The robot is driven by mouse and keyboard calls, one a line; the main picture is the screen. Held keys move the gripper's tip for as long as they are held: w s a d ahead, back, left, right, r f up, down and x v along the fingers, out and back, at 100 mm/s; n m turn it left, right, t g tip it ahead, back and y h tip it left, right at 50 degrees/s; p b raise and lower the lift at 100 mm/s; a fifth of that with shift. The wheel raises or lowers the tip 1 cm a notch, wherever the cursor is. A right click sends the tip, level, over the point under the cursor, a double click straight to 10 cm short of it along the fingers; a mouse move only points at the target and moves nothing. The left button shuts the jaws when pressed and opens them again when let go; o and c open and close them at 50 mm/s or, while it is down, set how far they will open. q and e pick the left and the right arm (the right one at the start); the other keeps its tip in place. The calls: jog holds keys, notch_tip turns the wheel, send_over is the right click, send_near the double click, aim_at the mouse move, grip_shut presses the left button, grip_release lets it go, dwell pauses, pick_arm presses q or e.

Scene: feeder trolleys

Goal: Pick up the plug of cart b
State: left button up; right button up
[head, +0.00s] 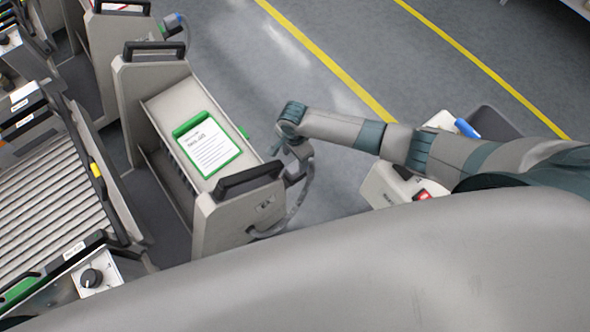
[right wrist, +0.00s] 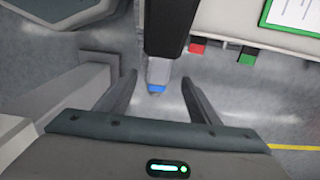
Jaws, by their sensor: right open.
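The near feeder trolley (head: 235,222) stands left of my right arm, with a small panel label too small to read surely. Its grey plug (head: 300,152) sits at its right side by the black handle (head: 250,180), with a grey cable (head: 303,195) looping down. My right gripper (head: 288,146) is beside the plug, partly hidden by my wrist. In the right wrist view, the plug (right wrist: 158,70) with a blue band lies between the fingertips of the open right gripper (right wrist: 159,82), with gaps on both sides. My left gripper is not in view.
A green-framed sheet (head: 207,145) lies on the trolley. A second trolley (head: 115,45) with a blue-ended plug (head: 173,22) stands behind. A roller conveyor (head: 45,195) is at the left. A grey box (head: 380,185) lies under my right arm. Floor beyond is clear.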

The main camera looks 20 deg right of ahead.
aim_at(295, 167)
jog(key=shift+f, duration=0.1)
jog(key=shift+f, duration=2.5)
jog(key=shift+d, duration=0.1)
jog(key=shift+c, duration=0.3)
grip_shut()
